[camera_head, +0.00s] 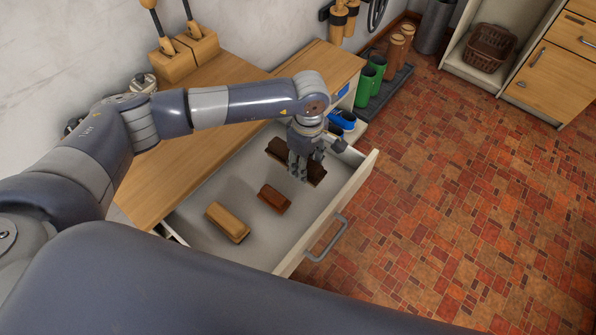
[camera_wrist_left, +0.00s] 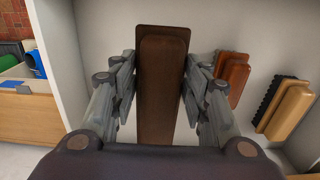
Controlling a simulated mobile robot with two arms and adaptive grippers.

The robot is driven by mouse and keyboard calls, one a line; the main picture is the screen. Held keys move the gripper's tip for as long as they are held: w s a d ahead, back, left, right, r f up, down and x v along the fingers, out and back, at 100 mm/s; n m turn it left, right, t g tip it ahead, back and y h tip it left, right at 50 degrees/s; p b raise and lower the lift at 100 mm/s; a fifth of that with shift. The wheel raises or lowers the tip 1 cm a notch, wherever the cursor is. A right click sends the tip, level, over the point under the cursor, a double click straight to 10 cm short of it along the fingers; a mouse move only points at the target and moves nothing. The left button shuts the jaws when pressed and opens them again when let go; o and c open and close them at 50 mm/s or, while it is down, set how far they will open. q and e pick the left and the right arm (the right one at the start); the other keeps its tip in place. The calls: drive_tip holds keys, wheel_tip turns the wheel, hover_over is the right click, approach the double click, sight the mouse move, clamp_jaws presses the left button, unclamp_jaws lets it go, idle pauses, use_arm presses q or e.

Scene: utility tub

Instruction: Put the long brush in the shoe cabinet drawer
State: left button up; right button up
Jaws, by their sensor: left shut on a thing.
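The long dark brown brush (camera_head: 316,173) is inside the open shoe cabinet drawer (camera_head: 338,205), near its far end. My left gripper (camera_head: 298,172) reaches down into the drawer with its fingers on both sides of the brush's middle. In the left wrist view the long brush (camera_wrist_left: 161,85) lies between the two fingers, and the gripper is shut on it. I cannot tell whether the brush touches the drawer floor. My right gripper is not in view.
A small reddish-brown brush (camera_head: 274,198) and a tan brush (camera_head: 228,221) lie in the drawer. The wooden cabinet top (camera_head: 180,170) is behind it. Blue shoes (camera_head: 343,119) and green boots (camera_head: 367,82) stand beyond the drawer. The tiled floor at right is clear.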

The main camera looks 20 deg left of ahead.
use_arm(q)
drive_tip(key=shift+f, duration=0.65)
wheel_tip(320, 180, down, 3)
drive_tip(key=shift+f, duration=0.1)
drive_tip(key=shift+f, duration=0.2)
drive_tip(key=o, duration=1.1)
